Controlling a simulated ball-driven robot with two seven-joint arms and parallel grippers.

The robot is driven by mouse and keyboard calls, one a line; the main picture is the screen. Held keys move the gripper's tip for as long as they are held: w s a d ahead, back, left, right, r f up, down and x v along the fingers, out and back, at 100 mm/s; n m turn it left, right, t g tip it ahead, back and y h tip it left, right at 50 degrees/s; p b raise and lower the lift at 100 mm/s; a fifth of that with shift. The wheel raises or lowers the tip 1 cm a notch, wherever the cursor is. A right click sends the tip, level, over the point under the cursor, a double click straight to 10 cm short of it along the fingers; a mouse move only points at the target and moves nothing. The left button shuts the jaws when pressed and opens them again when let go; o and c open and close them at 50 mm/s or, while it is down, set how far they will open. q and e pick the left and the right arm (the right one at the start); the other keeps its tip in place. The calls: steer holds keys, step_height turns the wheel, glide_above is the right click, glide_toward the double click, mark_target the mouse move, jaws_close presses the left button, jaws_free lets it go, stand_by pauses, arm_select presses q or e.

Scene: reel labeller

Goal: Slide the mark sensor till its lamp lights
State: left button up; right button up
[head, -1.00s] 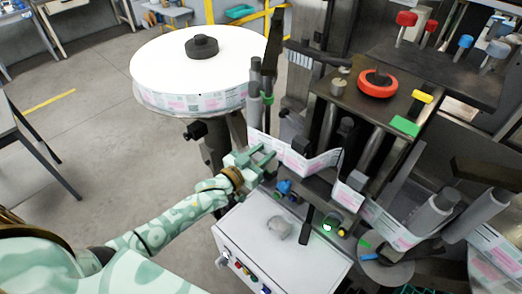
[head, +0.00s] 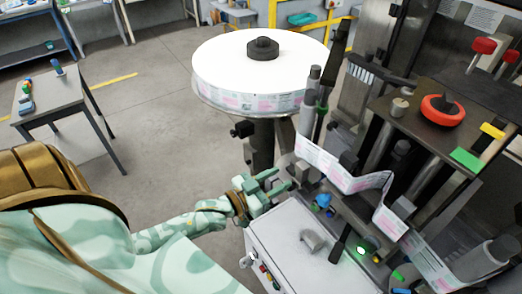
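My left gripper (head: 281,179) reaches in from the left, its two pale green fingers apart with a gap between them and nothing visible in it. It is just left of the label web (head: 345,178), near the machine's lower rail. A small blue-knobbed part (head: 323,201) sits on that rail, right of and slightly below the fingertips; it may be the mark sensor, but I cannot tell surely. The gripper appears apart from it. A round green light (head: 361,250) glows lower right; I cannot tell whether it is the sensor's lamp. My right gripper is out of view.
A large white reel (head: 225,62) stands on a post behind my gripper. A white control box (head: 300,245) with buttons is below the rail. A red knob (head: 443,110) tops the machine. A grey table (head: 50,103) stands at left; open floor lies between.

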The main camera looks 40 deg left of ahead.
arm_select(q)
steer(key=v, duration=0.5)
steer(key=shift+s, duration=0.15)
stand_by(0.4)
